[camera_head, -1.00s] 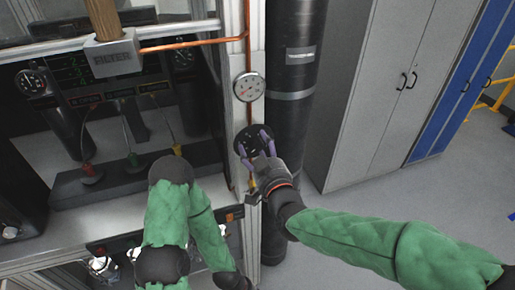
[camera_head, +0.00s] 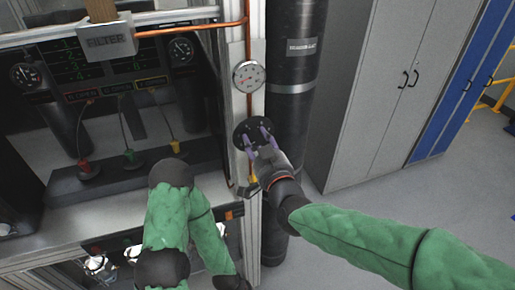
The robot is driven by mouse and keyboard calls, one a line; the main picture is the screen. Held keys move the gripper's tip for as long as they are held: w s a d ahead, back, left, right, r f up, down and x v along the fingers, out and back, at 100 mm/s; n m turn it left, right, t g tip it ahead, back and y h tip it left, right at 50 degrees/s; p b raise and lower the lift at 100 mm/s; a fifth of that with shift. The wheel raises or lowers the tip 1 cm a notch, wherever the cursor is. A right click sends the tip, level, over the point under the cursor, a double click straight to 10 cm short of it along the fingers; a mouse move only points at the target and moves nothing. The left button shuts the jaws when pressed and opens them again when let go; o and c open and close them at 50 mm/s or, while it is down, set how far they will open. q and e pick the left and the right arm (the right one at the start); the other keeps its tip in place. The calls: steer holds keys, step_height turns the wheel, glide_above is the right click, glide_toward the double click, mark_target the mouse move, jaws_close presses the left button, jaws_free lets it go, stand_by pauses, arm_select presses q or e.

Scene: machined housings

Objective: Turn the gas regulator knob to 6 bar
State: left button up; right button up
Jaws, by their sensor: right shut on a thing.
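The black round regulator knob (camera_head: 243,128) sits on a pale upright panel, left of a tall black cylinder. A white round pressure gauge (camera_head: 249,75) is above it on the same panel; its needle is too small to read. My right gripper (camera_head: 257,136) reaches in from the lower right, with its two purple fingers shut on the knob and covering part of it. My left arm's green sleeve shows at the lower middle, but its gripper is not in view.
The tall black cylinder (camera_head: 291,130) stands just right of the panel. A copper pipe (camera_head: 247,30) runs above the gauge. A FILTER box (camera_head: 106,41) and a bench with gauges and cables are at left. Grey cabinets (camera_head: 375,90) stand at right, with open floor before them.

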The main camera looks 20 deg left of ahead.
steer(key=m+b, duration=0.8)
steer(key=shift+f+b, duration=0.2)
steer(key=shift+b, duration=0.15)
steer(key=m+b, duration=0.2)
steer(key=m, duration=0.1)
steer(key=shift+m+b, duration=0.4)
steer(key=m+b, duration=0.2)
steer(key=m, duration=0.1)
steer(key=shift+m, duration=0.4)
steer(key=m+b, duration=0.2)
steer(key=m, duration=0.1)
steer(key=shift+m, duration=0.3)
steer(key=m+b, duration=0.2)
steer(key=m, duration=0.2)
steer(key=shift+r+m+b, duration=0.1)
steer(key=shift+m+b, duration=0.65)
steer(key=shift+m, duration=0.95)
